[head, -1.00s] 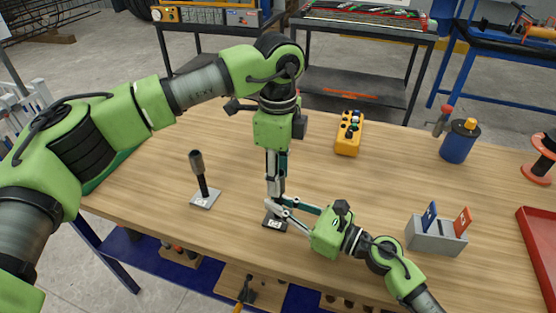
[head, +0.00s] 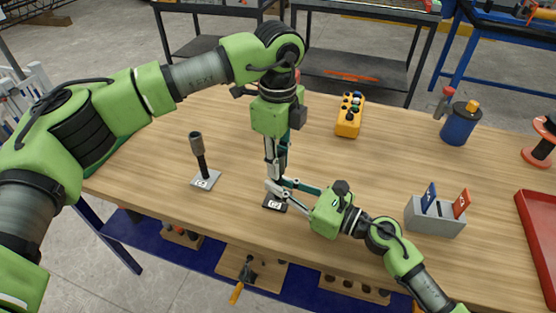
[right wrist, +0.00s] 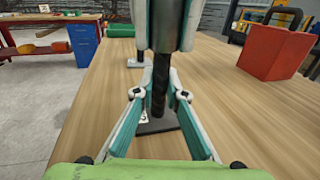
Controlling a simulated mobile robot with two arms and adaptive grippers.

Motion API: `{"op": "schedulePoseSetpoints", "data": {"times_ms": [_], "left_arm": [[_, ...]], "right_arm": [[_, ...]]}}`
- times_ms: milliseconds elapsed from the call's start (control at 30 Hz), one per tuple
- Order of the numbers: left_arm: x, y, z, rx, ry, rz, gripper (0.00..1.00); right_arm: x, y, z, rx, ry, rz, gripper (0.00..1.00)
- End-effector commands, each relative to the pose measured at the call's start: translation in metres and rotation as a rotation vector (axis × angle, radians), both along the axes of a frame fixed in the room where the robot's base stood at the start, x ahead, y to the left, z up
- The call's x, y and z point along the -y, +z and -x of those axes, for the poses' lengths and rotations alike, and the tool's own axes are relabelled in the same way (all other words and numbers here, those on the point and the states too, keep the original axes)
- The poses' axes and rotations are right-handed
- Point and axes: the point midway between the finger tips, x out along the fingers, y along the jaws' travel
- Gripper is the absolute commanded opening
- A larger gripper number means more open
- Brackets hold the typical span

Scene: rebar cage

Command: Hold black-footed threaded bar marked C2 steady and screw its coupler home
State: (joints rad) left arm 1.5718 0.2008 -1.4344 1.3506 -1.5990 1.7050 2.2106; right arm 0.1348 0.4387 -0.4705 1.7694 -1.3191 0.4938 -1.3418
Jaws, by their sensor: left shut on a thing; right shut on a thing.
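The threaded bar's black foot (head: 274,204), with a white label, stands on the wooden table. The dark, upright bar (right wrist: 158,108) shows in the right wrist view. My right gripper (head: 276,186) reaches in low from the right, shut on the bar just above the foot; its fingertips (right wrist: 159,95) press from both sides. My left gripper (head: 276,160) points straight down from above, shut around the bar's upper end. Its fingers also show at the top of the right wrist view (right wrist: 165,30).
A second bar with a thick dark top (head: 196,142) stands on a grey foot (head: 206,180) to the left. A yellow button box (head: 350,115), blue can (head: 459,124), grey flag holder (head: 435,217) and red tray (head: 540,235) lie to the right.

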Motion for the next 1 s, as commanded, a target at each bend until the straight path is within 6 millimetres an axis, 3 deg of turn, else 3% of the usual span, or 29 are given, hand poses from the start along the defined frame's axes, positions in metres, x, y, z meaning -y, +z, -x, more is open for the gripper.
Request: {"op": "schedulePoseSetpoints", "data": {"times_ms": [1000], "left_arm": [[0.0005, 0.0001, -0.0009, 0.002, -1.768, 0.000, 0.00]], "right_arm": [[-0.0005, 0.0007, 0.0004, 0.001, 0.002, -0.001, 0.00]]}}
